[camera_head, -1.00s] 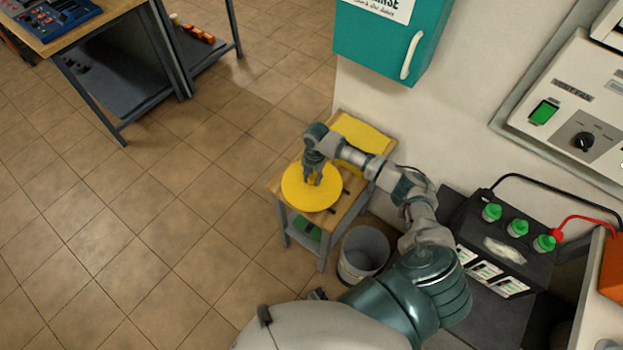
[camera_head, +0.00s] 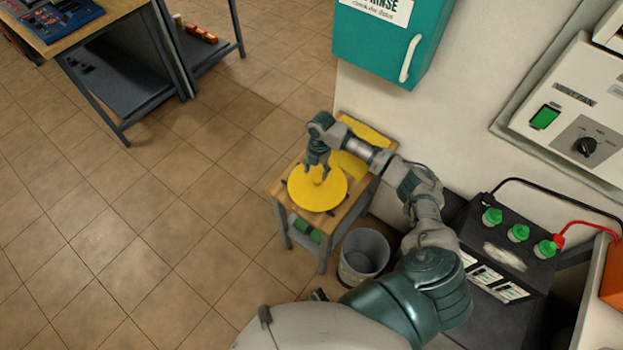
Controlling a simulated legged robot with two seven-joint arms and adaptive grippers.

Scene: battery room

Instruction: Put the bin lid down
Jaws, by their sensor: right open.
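The bin lid (camera_head: 324,197) is a round yellow disc with a small knob in its middle. It lies on the wooden top of a small table (camera_head: 281,186) beside the wall. My right gripper (camera_head: 319,178) is open just above the lid, its fingers pointing down near the knob. Whether the fingers touch the knob is too small to tell. The grey bin (camera_head: 365,253) stands open on the floor to the right of the small table.
Yellow cloth-like material (camera_head: 352,163) lies at the back of the small table. A black battery unit (camera_head: 510,247) with green caps stands at right. A teal cabinet (camera_head: 385,50) hangs on the wall. A workbench (camera_head: 112,15) stands at upper left. The tiled floor at left is clear.

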